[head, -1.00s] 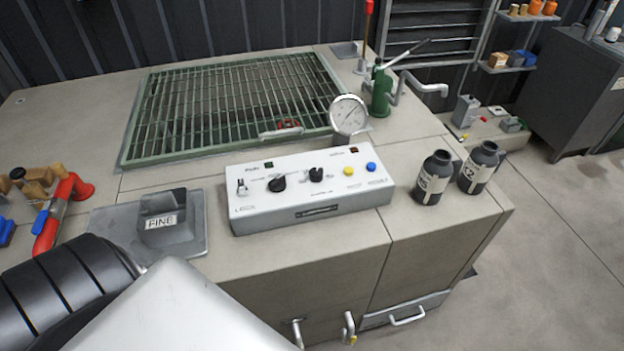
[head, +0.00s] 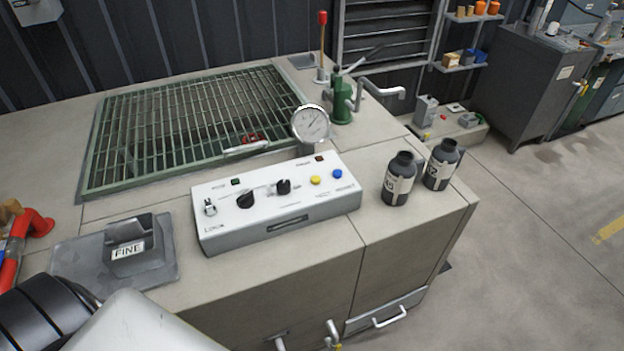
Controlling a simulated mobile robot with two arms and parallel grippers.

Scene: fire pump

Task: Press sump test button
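A white control box (head: 278,221) sits on the front of the bench top. Its sloped face carries two black knobs (head: 246,200), a yellow button (head: 315,180), a blue button (head: 337,173), a silver switch (head: 210,207) and small green and dark red indicators. The small labels are too blurred to read, so I cannot tell which button is the sump test. Part of my own arm fills the lower left corner. Neither gripper shows in the head view.
A pressure gauge (head: 310,124) stands behind the box. A green grating (head: 190,125) lies behind it, with a green hand pump (head: 343,100) at right. Two dark bottles (head: 399,180) stand right of the box. A grey "FINE" block (head: 128,247) is at left. Handles (head: 390,317) project from the front.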

